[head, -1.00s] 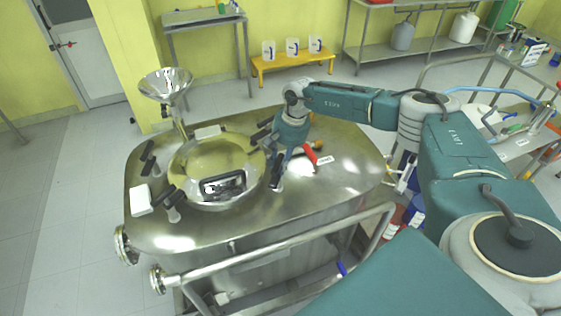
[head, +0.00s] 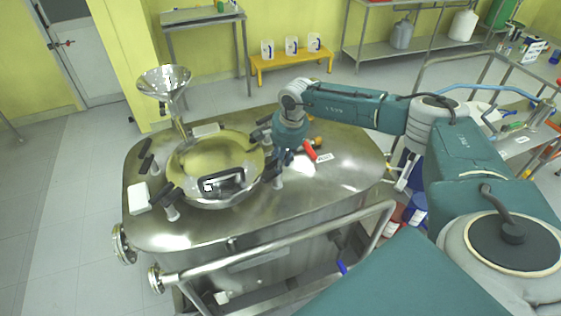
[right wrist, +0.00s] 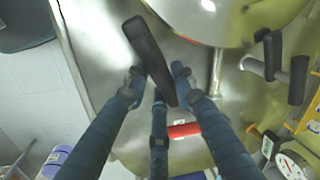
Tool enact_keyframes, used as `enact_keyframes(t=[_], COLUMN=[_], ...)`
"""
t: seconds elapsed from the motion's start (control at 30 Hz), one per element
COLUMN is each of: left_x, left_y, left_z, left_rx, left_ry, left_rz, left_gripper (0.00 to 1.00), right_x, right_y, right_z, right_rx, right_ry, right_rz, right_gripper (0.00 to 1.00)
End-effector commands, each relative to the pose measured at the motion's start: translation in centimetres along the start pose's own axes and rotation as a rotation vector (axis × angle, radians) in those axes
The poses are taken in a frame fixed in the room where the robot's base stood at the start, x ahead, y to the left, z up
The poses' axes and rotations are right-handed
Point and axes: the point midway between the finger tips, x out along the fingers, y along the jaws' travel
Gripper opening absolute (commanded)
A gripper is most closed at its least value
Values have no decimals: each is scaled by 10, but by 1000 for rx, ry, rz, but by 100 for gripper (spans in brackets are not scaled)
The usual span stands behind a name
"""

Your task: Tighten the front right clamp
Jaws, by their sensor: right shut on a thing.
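The front right clamp (head: 278,182) stands at the right front edge of the round lid (head: 205,155) on the steel reactor. It has a black handle on a light post. My right gripper (head: 282,160) is at this clamp, coming in from the right. In the right wrist view, the black clamp handle (right wrist: 148,55) runs between the fingers of my gripper (right wrist: 158,86), which is shut on it. The post is mostly hidden in the right wrist view. My left gripper is not in view.
Another black-handled clamp (head: 262,134) is just behind my gripper. A red-handled valve (head: 309,150) is close to its right, and it shows in the wrist view (right wrist: 184,130). A funnel (head: 164,82) rises at the back left. A rail (head: 290,244) runs along the front.

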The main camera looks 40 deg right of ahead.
Motion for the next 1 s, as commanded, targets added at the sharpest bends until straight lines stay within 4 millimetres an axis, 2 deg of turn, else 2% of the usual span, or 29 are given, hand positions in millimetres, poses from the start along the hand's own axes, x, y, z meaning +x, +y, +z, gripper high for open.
enact_keyframes(t=[0.07,1.0], left_x=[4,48], left_y=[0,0], left_z=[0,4], left_rx=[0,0], left_ry=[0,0], left_rz=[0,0], left_gripper=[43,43], right_x=[-3,-5], right_y=[-4,4], right_z=[-3,6], right_rx=[73,904], right_ry=[20,179], right_rz=[-16,-17], right_gripper=[0,0])
